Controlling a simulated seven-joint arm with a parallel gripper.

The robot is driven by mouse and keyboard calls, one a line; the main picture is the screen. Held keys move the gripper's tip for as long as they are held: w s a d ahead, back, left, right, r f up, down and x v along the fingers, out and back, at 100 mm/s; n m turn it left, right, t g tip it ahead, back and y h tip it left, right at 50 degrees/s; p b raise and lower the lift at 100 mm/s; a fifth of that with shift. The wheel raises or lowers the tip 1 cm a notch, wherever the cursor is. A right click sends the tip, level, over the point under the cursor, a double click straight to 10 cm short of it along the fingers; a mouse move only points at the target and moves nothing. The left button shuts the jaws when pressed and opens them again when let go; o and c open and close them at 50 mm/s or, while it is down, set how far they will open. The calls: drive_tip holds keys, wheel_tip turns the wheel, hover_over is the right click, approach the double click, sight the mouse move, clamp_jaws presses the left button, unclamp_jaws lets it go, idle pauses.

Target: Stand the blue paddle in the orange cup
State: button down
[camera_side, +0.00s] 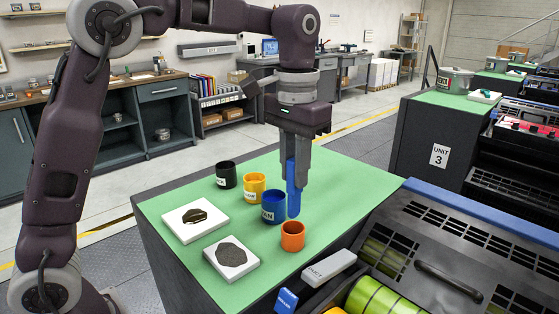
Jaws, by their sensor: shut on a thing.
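My gripper (297,172) points down over the green table top and is shut on the blue paddle (293,203). The paddle hangs upright, its upper part between the fingers. The orange cup (292,237) stands on the table, just below and in front of the paddle's lower end in the picture. The paddle's lower end shows above the cup's rim, beside the blue cup (271,212). From this single view I cannot tell how far apart paddle and cup are in depth.
A yellow cup (253,192) and a black cup (226,180) stand behind left. Two white slabs with dark patches, one farther back (184,233) and one nearer (221,269), lie left. A white block (329,267) and a blue item (286,300) lie at the right front edge, beside the machine.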

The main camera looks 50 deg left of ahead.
sight(294, 196)
drive_tip(key=shift+f, duration=2.8)
drive_tip(key=c, duration=1.2)
unclamp_jaws()
